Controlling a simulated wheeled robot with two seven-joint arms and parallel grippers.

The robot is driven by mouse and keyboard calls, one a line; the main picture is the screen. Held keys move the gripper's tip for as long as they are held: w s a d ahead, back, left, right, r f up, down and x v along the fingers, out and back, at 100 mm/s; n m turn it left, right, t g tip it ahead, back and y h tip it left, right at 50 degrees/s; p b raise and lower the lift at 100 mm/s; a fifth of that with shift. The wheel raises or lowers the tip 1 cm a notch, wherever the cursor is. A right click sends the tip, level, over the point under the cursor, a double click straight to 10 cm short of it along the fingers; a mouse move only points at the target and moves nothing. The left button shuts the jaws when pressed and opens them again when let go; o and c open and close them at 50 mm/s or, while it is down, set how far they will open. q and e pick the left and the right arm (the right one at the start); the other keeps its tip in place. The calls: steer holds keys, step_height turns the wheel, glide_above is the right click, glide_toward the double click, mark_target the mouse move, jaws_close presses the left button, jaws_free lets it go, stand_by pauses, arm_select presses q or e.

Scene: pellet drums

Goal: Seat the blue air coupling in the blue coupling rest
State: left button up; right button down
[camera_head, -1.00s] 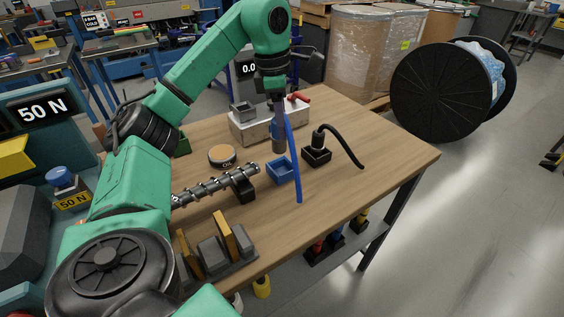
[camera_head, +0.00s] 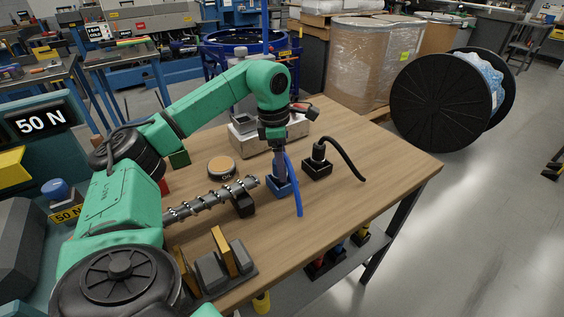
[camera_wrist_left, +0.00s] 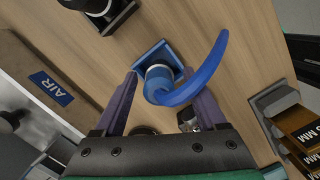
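The blue air coupling (camera_wrist_left: 158,77), with its curved blue hose (camera_head: 295,192), stands in the square blue coupling rest (camera_head: 291,188). The rest also shows in the left wrist view (camera_wrist_left: 150,52), around the coupling's lower end. How deep the coupling sits is hidden. My left gripper (camera_head: 280,172) points down over the rest. In the left wrist view its fingers (camera_wrist_left: 160,76) are spread on either side of the coupling, with a gap visible on the left side. The hose covers part of the right side. My right gripper is not in view.
A black coupling with a black hose (camera_head: 345,159) stands in a black rest (camera_head: 317,168) to the right. The pale block marked AIR (camera_wrist_left: 52,88) is behind. A round tin (camera_head: 222,167), a metal screw (camera_head: 205,200) and gauge blocks (camera_head: 215,268) stand left and in front.

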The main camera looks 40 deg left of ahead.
arm_select(q)
steer(key=r, duration=0.5)
steer(key=r+p, duration=0.1)
steer(key=r, duration=0.2)
steer(key=shift+s+a+r, duration=0.2)
steer(key=shift+a+r, duration=0.1)
steer(key=shift+a, duration=0.05)
steer(key=r, duration=0.1)
steer(key=r+p, duration=0.2)
steer(key=shift+s+a+r, duration=0.2)
steer(key=shift+s+r, duration=0.05)
